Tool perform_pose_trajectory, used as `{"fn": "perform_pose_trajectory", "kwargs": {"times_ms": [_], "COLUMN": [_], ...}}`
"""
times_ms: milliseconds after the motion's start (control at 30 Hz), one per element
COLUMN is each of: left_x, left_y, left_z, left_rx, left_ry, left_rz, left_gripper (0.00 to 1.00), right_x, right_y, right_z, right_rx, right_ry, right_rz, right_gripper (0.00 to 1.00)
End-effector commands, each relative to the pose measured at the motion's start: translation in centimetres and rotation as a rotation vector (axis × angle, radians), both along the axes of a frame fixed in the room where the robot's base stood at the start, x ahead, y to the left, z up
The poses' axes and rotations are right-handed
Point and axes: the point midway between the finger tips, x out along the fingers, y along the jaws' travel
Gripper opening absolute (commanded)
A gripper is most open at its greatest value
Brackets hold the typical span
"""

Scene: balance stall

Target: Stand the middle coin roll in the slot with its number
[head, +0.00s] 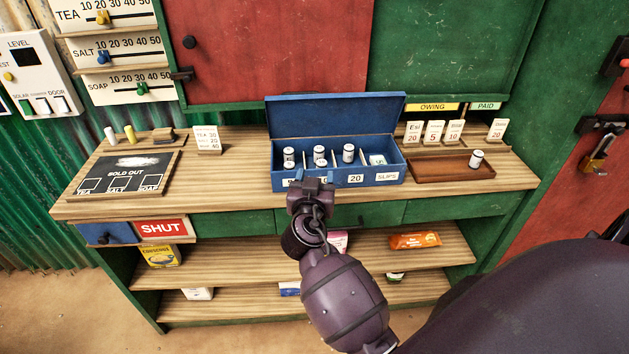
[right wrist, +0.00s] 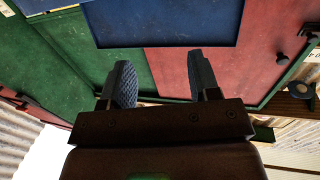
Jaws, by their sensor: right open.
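The blue cash box (head: 337,181) stands open on the counter, lid raised. Another coin roll (head: 476,159) stands on the brown tray (head: 438,178). My right gripper (head: 313,182) is open and empty at the box's front edge. Its spread fingers show in the right wrist view (right wrist: 163,82). My left gripper is out of view.
Price cards (head: 434,132) stand behind the tray under OWING and PAID signs. The box's raised lid (head: 335,115) rises behind the compartments.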

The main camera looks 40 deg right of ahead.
Motion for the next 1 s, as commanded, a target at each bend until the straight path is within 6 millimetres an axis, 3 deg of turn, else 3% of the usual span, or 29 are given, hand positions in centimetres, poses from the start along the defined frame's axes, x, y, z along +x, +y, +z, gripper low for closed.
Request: {"fn": "perform_pose_trajectory", "kwargs": {"times_ms": [200, 367, 500, 700, 900, 1000], "left_x": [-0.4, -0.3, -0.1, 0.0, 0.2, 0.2], "left_y": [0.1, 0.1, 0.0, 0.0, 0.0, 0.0], "left_z": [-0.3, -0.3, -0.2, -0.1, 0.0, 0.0], "left_rx": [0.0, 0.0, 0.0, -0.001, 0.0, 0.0], "left_ry": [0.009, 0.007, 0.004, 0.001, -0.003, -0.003], "left_rz": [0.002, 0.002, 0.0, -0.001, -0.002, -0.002], "left_gripper": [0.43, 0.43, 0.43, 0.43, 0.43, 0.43], "right_x": [-0.2, -2.4, -6.2, -13.1, -19.7, -21.9], "right_y": [-0.1, 0.2, 1.2, 3.4, 5.4, 6.1], "right_z": [-0.7, -5.1, -10.6, -16.7, -20.1, -20.8], "right_rx": [0.001, 0.011, 0.028, 0.063, 0.103, 0.118], "right_ry": [0.023, 0.159, 0.323, 0.492, 0.573, 0.588], "right_rz": [0.016, 0.116, 0.268, 0.491, 0.66, 0.706], "right_gripper": [0.56, 0.56, 0.56, 0.56, 0.56, 0.56]}}
